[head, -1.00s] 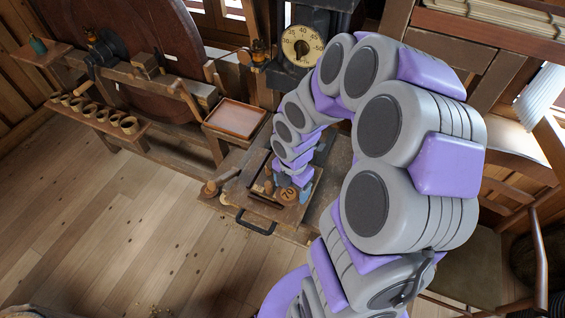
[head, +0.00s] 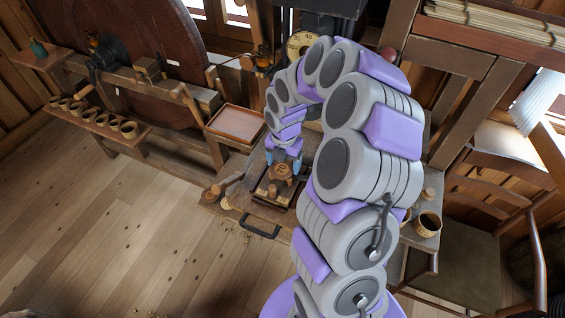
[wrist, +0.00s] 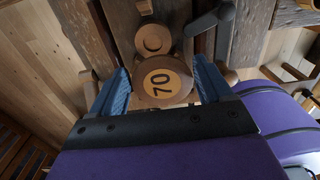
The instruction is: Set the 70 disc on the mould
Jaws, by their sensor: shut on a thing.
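A smaller round wooden piece (wrist: 153,40) with a ring-like top shows just beyond the disc in the wrist view. I cannot tell for sure which piece is the mould. My arm hides part of the bench.
A dark bench with a black handle (head: 259,229) is below my gripper. A shallow wooden tray (head: 236,123) stands to its left. A dial (head: 301,46) is behind. Several small cups line a shelf (head: 84,122) at left. A cup (head: 427,224) stands at right.

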